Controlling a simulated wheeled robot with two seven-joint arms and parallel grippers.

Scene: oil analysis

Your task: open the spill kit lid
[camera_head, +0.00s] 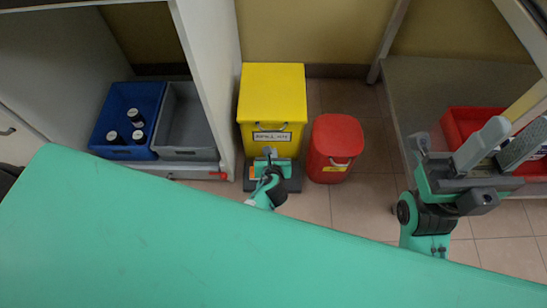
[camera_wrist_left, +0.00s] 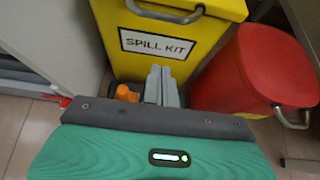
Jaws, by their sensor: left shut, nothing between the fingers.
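The spill kit (camera_head: 272,92) is a yellow box with a flat yellow lid, and the lid is down. Its front carries a white "SPILL KIT" label, which also shows in the left wrist view (camera_wrist_left: 158,43). A metal handle (camera_wrist_left: 165,13) sits on the front above the label. My left gripper (camera_head: 269,153) is in front of the box, below the label. In the left wrist view its grey fingers (camera_wrist_left: 161,83) are together and empty, below the handle; contact with the box cannot be told. My right gripper (camera_head: 490,148) is at the right, away from the kit.
A red lidded bin (camera_head: 335,142) stands close to the right of the kit. A white cabinet wall (camera_head: 213,65) is at its left, with a blue crate (camera_head: 103,118) holding bottles and a grey crate (camera_head: 184,152). A red tray (camera_head: 459,124) lies on the right shelf.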

